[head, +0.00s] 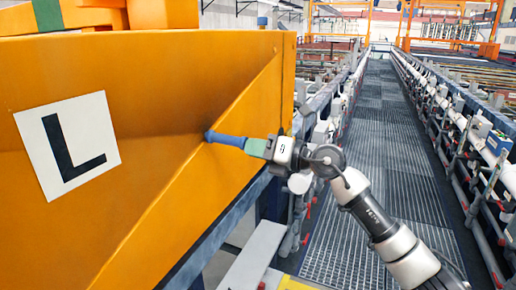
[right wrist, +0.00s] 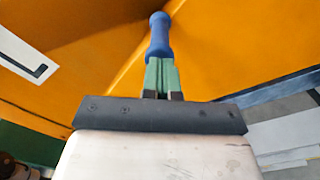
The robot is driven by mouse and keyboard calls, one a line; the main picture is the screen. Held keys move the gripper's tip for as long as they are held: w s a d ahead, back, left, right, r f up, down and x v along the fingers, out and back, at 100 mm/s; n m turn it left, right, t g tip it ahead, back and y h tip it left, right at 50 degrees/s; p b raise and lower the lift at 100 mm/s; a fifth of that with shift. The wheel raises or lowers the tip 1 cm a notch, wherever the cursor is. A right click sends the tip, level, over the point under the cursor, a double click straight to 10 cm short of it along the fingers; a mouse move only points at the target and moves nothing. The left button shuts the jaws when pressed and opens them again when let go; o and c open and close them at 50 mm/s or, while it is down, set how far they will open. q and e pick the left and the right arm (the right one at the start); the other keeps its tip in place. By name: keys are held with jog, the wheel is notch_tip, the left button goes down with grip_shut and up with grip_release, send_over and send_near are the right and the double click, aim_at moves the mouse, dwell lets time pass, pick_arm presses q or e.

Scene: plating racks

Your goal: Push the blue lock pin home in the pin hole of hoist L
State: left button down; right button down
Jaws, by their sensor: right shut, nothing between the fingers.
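The orange hoist L (head: 140,180) fills the left of the head view, with a black L on a white plate (head: 68,141). The blue lock pin (head: 227,139) sticks out from its sloping orange face, and its rounded far end is at the face. The pin hole itself is hidden. My right gripper (head: 256,147) is shut, with its green fingertips at the near end of the pin, in line with it. In the right wrist view the pin (right wrist: 159,38) lies straight ahead of the shut green fingers (right wrist: 162,76). They seem to touch it. My left gripper is out of view.
A small blue-capped part (head: 262,22) shows at the hoist's top edge. A grated walkway (head: 375,130) runs away to the right of the hoist, between rails with pipes (head: 465,125). A grey beam (head: 225,230) lies under the hoist.

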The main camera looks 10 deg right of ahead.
jog(key=shift+w+a, duration=0.25)
jog(key=shift+a, duration=0.15)
jog(key=shift+d, duration=0.1)
